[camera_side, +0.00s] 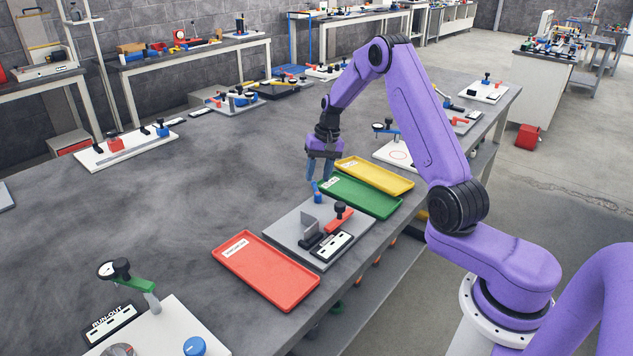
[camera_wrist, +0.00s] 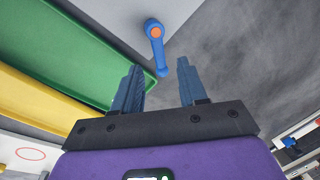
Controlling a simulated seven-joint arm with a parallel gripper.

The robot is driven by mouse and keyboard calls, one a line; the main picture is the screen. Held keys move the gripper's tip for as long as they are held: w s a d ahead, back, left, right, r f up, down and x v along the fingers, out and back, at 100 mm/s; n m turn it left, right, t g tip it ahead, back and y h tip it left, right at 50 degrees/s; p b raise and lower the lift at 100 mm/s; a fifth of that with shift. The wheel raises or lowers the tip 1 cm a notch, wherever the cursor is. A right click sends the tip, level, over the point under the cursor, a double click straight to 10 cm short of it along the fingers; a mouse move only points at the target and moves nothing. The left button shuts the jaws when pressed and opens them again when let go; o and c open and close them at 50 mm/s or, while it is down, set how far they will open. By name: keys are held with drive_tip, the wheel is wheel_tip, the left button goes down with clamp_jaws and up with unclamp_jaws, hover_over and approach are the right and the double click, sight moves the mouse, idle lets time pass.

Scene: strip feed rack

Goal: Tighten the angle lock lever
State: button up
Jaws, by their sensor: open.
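A small blue lever (camera_side: 317,192) stands at the far corner of the grey fixture plate (camera_side: 283,225); I take it for the angle lock lever. In the wrist view the blue lever (camera_wrist: 158,62) has a round head with an orange centre and a short handle pointing toward my gripper. My gripper (camera_side: 320,175) is open and empty, pointing down just above the lever. In the wrist view the lever lies ahead of the gap between the blue fingers (camera_wrist: 158,66). I see no clear contact. How tight the lever is cannot be told.
The plate also bears a grey upright bracket (camera_side: 311,226), a red handle with a black knob (camera_side: 339,215) and a black-and-white label block (camera_side: 332,246). A green tray (camera_side: 365,200) and a yellow tray (camera_side: 385,180) lie beyond; a red tray (camera_side: 262,278) lies nearer.

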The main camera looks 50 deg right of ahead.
sight(316, 185)
drive_tip(key=shift+w+a+f, duration=0.1)
drive_tip(key=shift+a+f, duration=0.05)
drive_tip(key=shift+f, duration=0.65)
drive_tip(key=shift+w+a+f, duration=0.1)
drive_tip(key=shift+f, duration=0.65)
clamp_jaws()
drive_tip(key=shift+s+m, duration=0.1)
drive_tip(key=shift+m, duration=0.2)
drive_tip(key=m, duration=0.2)
drive_tip(key=shift+s+d+m+t, duration=0.3)
drive_tip(key=shift+s, duration=0.05)
drive_tip(key=shift+s+d+m+h, duration=0.15)
drive_tip(key=shift+s+m+h, duration=0.15)
drive_tip(key=shift+m, duration=0.7)
drive_tip(key=shift+s+d+m+h, duration=0.1)
drive_tip(key=shift+s+m+h, duration=0.15)
drive_tip(key=shift+m, duration=0.75)
